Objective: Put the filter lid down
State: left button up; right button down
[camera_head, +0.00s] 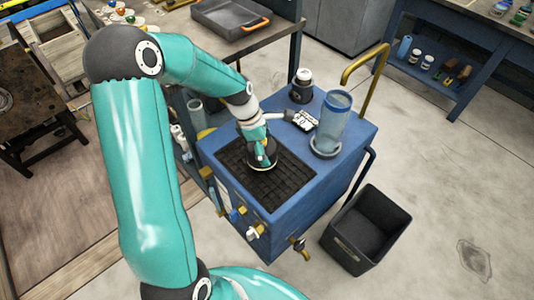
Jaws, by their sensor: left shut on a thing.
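My left gripper (262,152) reaches down over the black grated top (285,190) of the blue cart. It is shut on a small round dark piece with a pale rim, which I take to be the filter lid (263,166). The gripper hides much of it, and I cannot tell whether it touches the grating or is just above it. A clear bluish cylinder, likely the filter housing (332,125), stands upright on the cart to the right of the gripper. My right gripper is not in view.
On the blue cart (345,165) stand a dark jar with a white label (301,86) and a small white-and-grey item (303,120) near the gripper. A black bin (368,230) stands on the floor to the right.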

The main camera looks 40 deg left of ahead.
aim_at(253, 146)
pick_arm(q)
jog(key=shift+f, duration=1.3)
jog(key=shift+f, duration=0.1)
jog(key=o, duration=1)
jog(key=shift+a+r, duration=0.1)
jog(key=shift+r, duration=0.5)
jog(key=p+v, duration=0.1)
jog(key=v, duration=1)
jog(key=shift+s, duration=0.1)
